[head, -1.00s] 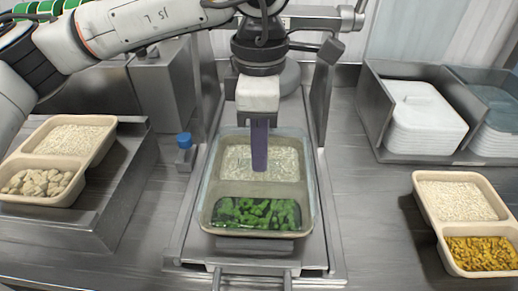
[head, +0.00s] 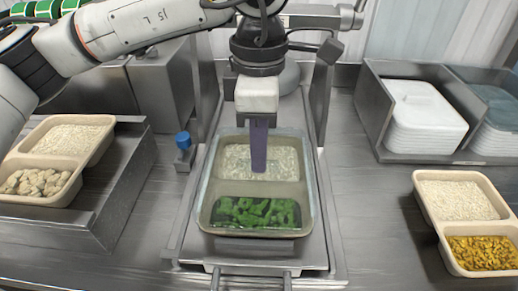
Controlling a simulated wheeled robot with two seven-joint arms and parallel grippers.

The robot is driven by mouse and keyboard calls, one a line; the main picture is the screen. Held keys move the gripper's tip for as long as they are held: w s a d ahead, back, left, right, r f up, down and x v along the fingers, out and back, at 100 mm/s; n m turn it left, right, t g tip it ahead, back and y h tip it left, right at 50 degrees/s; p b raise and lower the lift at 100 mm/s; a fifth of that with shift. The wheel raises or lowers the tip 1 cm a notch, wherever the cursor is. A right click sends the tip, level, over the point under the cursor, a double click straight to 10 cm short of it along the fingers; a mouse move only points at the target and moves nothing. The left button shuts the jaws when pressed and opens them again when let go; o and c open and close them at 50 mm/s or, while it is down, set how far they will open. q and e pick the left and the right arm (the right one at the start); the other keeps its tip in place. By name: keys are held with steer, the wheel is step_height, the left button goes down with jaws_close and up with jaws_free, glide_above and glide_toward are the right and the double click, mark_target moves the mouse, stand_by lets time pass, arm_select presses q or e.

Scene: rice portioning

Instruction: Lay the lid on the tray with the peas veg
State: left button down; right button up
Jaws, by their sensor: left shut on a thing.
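The tray with the peas (head: 258,240) sits on the metal platform in the middle. It holds rice in the far compartment and green peas in the near one. A clear, slightly hazy lid (head: 230,190) lies over it, its edges close to the tray's rim. I cannot tell whether it touches the rim all round. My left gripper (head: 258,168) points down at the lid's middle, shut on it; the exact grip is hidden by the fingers. My right gripper is not in view.
A tray with rice and pale chunks (head: 93,160) stands on a raised block at left. A tray with rice and yellow food (head: 430,215) is at right. Bins with white lids (head: 425,118) and clear lids (head: 498,115) stand at back right. Metal posts flank the platform.

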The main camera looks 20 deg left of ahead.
arm_select(q)
steer(key=shift+f+b, duration=0.4)
steer(key=shift+b, duration=0.25)
stand_by(0.6)
stand_by(0.3)
steer(key=c, duration=1.3)
jaws_free()
steer(key=shift+r, duration=0.15)
steer(key=shift+r+p, duration=2.65)
steer(key=shift+r, duration=1.25)
steer(key=shift+s, duration=0.1)
